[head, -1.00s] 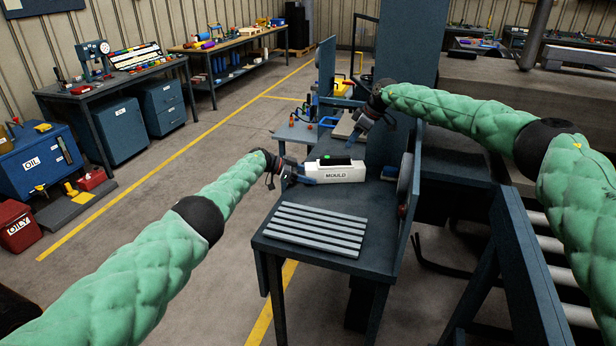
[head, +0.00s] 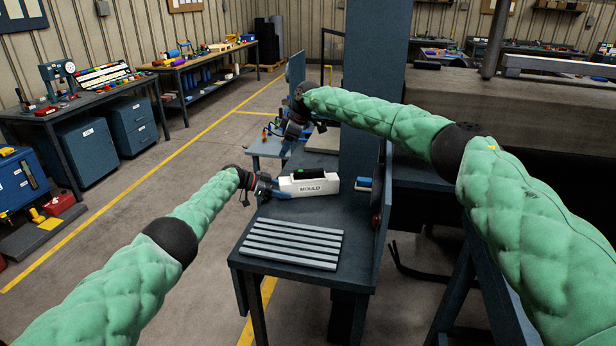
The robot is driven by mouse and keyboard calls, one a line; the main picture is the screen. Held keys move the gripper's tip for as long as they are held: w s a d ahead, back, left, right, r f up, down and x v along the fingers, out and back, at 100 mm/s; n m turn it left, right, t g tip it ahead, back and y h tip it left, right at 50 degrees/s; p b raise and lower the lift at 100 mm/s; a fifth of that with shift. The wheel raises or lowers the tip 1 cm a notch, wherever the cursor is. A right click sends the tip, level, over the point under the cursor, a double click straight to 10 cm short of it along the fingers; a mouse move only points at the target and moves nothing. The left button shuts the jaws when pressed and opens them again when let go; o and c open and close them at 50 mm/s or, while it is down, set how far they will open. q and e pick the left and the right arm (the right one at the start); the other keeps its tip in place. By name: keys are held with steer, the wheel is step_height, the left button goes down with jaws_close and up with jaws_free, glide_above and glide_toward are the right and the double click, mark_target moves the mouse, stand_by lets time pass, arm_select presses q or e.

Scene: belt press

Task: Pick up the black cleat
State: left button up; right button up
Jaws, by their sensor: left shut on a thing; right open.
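I cannot pick out the black cleat with certainty. A small black piece with a green mark (head: 300,174) lies on top of the white MOULD box (head: 309,187), which sits on the dark table (head: 270,225). A dark flat block (head: 427,65) lies on the grey slab at the upper right, too small to identify. My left gripper (head: 275,192) is shut on the left end of the MOULD box. My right gripper (head: 291,138) is open and empty behind the box, over the far end of the table area; its fingertips are small in the view.
A slatted grey rack (head: 292,243) lies at the front of the table. A blue-and-white item (head: 363,184) stands right of the box. An upright dark panel (head: 381,195) edges the table's right side. Open floor (head: 120,240) lies to the left.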

steer(key=h, duration=0.6)
glide_toward(309, 170)
steer(key=shift+n, duration=0.4)
steer(key=shift+w+d+f, duration=0.2)
steer(key=shift+f, duration=1.25)
steer(key=shift+w+d+f, duration=0.15)
steer(key=shift+f, duration=1.3)
steer(key=shift+w+d+f, duration=0.2)
steer(key=shift+f, duration=1.25)
steer(key=c, duration=1.1)
